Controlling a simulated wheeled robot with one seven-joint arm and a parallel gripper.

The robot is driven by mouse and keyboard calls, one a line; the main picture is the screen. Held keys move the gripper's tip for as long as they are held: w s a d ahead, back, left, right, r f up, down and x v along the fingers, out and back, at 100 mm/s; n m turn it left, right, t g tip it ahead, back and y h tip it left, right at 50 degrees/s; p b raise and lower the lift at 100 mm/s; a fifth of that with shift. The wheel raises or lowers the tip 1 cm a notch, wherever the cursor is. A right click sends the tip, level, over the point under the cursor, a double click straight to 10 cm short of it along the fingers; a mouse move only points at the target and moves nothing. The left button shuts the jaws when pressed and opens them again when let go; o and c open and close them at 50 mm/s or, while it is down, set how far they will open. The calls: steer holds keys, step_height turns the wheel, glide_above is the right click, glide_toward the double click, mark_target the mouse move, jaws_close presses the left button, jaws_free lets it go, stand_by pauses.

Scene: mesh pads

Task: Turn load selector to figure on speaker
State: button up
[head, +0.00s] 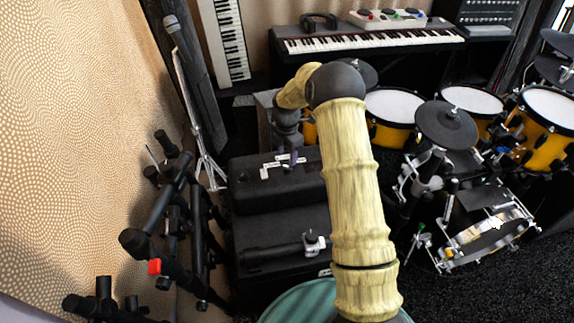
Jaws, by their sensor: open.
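My gripper (289,158) hangs at the end of my yellow arm, pointing down over a black case. A dark unit with a row of small controls (490,14) is at the back right. I cannot tell which is the speaker, and no load selector or figure is readable.
Black cases (270,185) with pale latches lie below my gripper. A microphone stand (190,100) and black folded stands (165,225) are at left. A yellow drum kit (545,125) fills the right. A keyboard (370,40) spans the back. Dark carpet (520,270) is clear at lower right.

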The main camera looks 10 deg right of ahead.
mark_target(287, 166)
step_height(287, 166, down, 5)
steer(key=shift+d+f+b, duration=0.1)
steer(key=shift+b, duration=0.25)
steer(key=c, duration=1)
